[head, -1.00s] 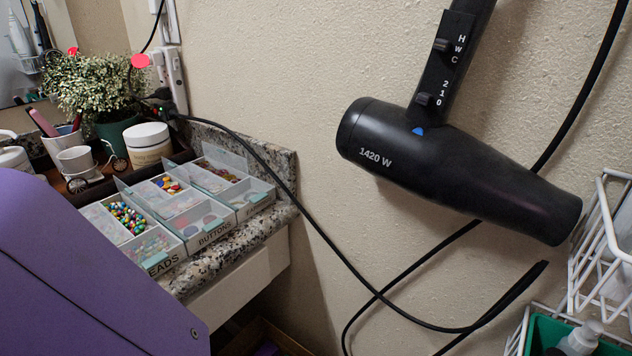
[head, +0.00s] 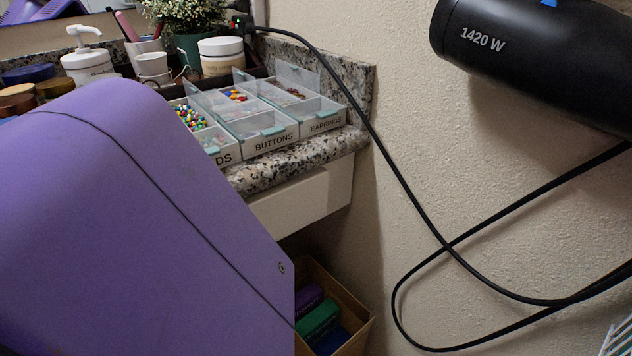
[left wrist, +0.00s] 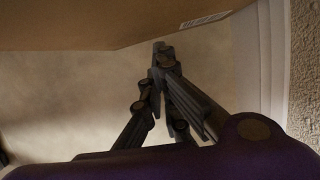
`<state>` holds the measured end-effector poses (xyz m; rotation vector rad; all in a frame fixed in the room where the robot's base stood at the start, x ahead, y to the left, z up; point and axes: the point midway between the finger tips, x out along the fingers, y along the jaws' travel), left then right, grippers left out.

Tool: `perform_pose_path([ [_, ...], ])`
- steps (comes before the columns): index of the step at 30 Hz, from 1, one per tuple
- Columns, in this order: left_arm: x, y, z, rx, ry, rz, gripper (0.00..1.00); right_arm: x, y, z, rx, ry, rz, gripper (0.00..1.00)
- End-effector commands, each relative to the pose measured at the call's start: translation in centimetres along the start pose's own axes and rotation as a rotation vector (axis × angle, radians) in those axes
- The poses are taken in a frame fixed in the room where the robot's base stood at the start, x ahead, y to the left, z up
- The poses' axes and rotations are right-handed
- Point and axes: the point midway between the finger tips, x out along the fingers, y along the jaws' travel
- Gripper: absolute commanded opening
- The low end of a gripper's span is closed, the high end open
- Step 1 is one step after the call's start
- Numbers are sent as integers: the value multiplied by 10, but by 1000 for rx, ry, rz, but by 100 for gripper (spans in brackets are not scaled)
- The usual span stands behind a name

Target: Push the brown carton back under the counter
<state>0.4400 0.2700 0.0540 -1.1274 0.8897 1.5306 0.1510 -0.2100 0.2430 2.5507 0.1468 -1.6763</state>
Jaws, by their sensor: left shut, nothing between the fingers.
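The brown carton (head: 357,331) stands open below the counter (head: 300,165), near the wall, partly hidden by my purple arm. Rolled or folded purple, green and blue items lie in it. In the left wrist view a brown carton face (left wrist: 110,22) with a barcode label fills the top. My left gripper (left wrist: 163,50) is shut and empty, its fingertips close to the carton's lower edge; I cannot tell whether they touch. My left gripper is hidden in the head view. My right gripper is in no view.
Bead, button and earring boxes (head: 262,128) stand at the counter's front edge. A black hair dryer (head: 535,55) hangs on the wall at the right. Its cable (head: 420,205) loops down beside the carton. A white skirting board (left wrist: 262,60) runs along the wall.

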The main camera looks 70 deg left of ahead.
Motion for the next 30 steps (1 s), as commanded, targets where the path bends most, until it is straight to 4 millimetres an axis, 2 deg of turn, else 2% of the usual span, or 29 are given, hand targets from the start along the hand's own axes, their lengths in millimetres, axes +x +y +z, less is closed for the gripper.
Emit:
perform_pose_path([
  [30,-2,0,2,-1,-2,-1,0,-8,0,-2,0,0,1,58],
])
